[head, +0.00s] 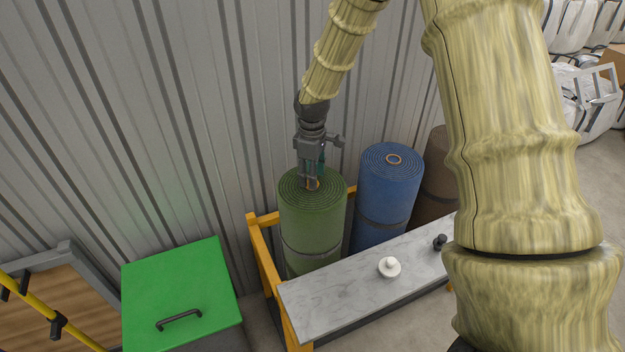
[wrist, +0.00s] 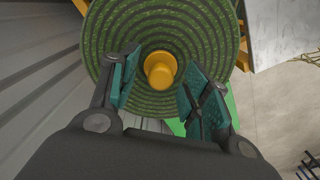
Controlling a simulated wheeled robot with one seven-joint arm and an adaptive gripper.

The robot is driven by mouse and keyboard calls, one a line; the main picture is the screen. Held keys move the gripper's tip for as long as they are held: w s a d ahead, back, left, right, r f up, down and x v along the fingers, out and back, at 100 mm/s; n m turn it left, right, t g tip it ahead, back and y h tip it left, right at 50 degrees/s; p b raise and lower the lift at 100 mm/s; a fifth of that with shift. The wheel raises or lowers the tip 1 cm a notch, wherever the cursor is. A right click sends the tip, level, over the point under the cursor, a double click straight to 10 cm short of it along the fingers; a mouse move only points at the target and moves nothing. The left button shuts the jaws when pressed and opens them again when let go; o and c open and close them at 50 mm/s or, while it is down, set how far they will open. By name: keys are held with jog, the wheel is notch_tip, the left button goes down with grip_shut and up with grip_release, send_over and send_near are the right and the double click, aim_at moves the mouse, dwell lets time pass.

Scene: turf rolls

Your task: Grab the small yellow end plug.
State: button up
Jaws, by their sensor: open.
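The small yellow end plug (wrist: 160,70) sits at the centre of the upright green turf roll's spiral top (wrist: 120,22). In the head view the green roll (head: 313,220) stands in a rack, and a bit of the plug (head: 313,184) shows between my fingers. My gripper (head: 312,182) is above the roll, pointing down. In the wrist view my gripper (wrist: 157,92) is open, with one teal-padded finger to each side of the plug. The fingers look apart from the plug; their exact height relative to it is hard to tell.
A blue roll (head: 388,195) and a brown roll (head: 440,170) stand to the right. A grey shelf (head: 335,295) in front holds a white knobbed piece (head: 389,267) and a black piece (head: 440,242). A green lidded box (head: 180,290) is at left. A corrugated wall (head: 180,120) is close behind.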

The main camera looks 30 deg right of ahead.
jog(key=shift+f, duration=0.6)
grip_shut()
jog(key=shift+r, duration=0.15)
